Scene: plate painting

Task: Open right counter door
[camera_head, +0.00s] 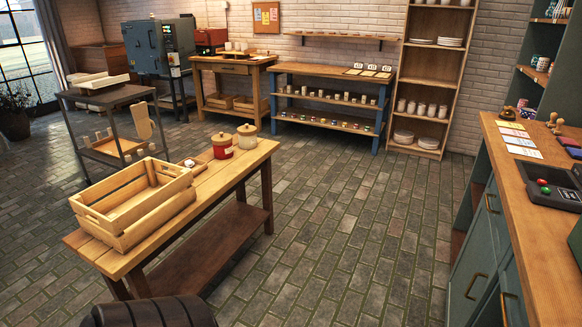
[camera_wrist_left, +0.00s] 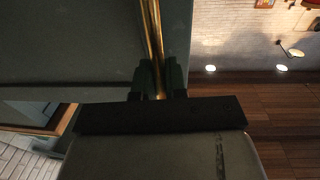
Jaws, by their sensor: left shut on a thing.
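The right counter (camera_head: 545,230) stands at the right edge of the head view, with a wooden top and green-grey fronts. Brass handles (camera_head: 476,286) show on its fronts. In the left wrist view a long brass handle (camera_wrist_left: 153,40) runs along a dark grey-green panel (camera_wrist_left: 70,45). My left gripper (camera_wrist_left: 159,82) is shut on this handle, one finger on each side. I cannot tell which counter door this handle belongs to. My left gripper does not show in the head view, and my right gripper is in neither view.
A black tray (camera_head: 550,172) lies on the counter top. The brick floor (camera_head: 345,225) between bench and counter is clear.

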